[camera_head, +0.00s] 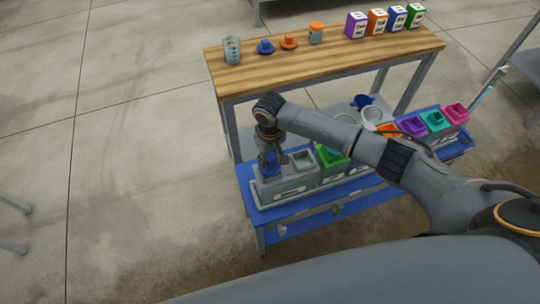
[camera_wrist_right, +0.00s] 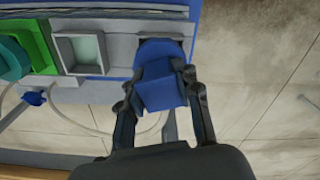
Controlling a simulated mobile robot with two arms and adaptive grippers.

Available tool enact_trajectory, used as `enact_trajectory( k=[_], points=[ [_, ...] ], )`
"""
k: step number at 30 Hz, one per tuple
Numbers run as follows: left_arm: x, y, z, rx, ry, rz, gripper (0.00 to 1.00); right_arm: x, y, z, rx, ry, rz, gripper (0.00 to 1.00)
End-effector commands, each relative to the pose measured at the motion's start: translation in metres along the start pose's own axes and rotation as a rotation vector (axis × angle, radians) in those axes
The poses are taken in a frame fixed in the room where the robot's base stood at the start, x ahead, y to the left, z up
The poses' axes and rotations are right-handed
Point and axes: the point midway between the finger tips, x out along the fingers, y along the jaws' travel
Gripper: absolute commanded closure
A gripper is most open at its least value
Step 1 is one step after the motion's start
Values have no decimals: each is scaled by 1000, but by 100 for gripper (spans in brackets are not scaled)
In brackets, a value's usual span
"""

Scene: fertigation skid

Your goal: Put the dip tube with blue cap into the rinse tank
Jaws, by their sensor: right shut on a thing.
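My right gripper (camera_head: 268,146) is over the left end of the blue cart. Its fingers, seen in the right wrist view (camera_wrist_right: 160,88), are shut on the sides of a blue cap (camera_wrist_right: 159,88), which also shows in the head view (camera_head: 268,164). The tube below the cap is hidden, so I cannot tell how deep it reaches. The cap is over the end opening of a grey tank (camera_head: 290,186). Beside it is a square opening with a pale rim (camera_wrist_right: 82,52). The tank's label is too small to read. My left gripper is not in view.
A green tank (camera_head: 331,156) is beside the grey one, with orange, purple, teal and pink lids further right. A blue fitting with a pale hose (camera_head: 362,101) lies behind. The wooden bench (camera_head: 325,62) holds jars, caps and coloured boxes. Open floor is left.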

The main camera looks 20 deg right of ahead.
Motion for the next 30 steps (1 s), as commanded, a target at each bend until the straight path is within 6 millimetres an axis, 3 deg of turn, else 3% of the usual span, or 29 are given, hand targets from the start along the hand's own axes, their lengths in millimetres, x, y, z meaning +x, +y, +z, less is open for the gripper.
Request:
enact_trajectory(
  k=[12, 13, 16, 26, 30],
  points=[
    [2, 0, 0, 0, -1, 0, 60, 4, 0, 0, 0, 0, 1, 100],
    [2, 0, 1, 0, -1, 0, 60, 4, 0, 0, 0, 0, 1, 62],
    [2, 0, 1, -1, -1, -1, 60, 4, 0, 0, 0, 0, 1, 41],
    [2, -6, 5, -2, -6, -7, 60, 3, 0, 0, 0, 0, 1, 40],
    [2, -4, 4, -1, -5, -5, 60, -10, 0, -1, 0, 2, 0, 40]
  ],
)
